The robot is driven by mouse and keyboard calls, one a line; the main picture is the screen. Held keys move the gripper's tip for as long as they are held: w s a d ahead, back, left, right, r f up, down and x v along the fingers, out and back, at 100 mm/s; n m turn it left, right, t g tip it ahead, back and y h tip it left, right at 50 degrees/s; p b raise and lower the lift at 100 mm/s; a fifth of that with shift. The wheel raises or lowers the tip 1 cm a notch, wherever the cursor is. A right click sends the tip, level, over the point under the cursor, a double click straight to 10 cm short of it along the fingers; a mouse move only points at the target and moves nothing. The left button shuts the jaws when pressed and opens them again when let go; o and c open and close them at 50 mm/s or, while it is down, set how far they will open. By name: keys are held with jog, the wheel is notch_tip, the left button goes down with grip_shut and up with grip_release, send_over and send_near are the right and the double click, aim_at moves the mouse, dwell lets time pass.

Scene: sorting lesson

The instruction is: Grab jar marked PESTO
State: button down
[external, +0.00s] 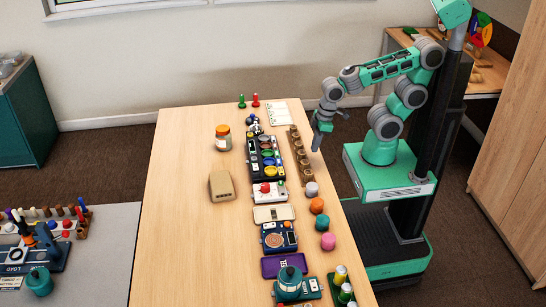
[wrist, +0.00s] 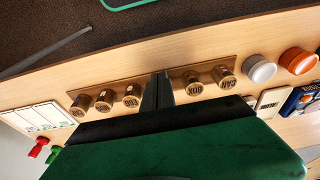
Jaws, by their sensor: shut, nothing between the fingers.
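A glass jar (external: 222,137) with an orange lid and a pale label stands upright on the left part of the table in the external view. Its label is too small to read, so I cannot tell whether it says PESTO. The wrist view does not show this jar. My gripper (external: 317,145) points down at the table's right edge, beside the wooden row of cylinders and well to the right of the jar. In the wrist view my gripper (wrist: 158,90) has its fingers together and empty, over the wooden rack.
A wooden rack (external: 300,155) holds several word-marked cylinders below my gripper. A tray of coloured cups (external: 265,158) and a beige block (external: 221,186) lie between or near the jar and me. Red (external: 255,101) and green (external: 241,101) pieces stand at the far edge. The table's left side is clear.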

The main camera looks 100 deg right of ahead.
aim_at(217, 132)
jog(key=c, duration=2.1)
grip_release()
jog(key=shift+c, duration=0.2)
jog(key=o, duration=1.6)
jog(key=shift+o, duration=0.2)
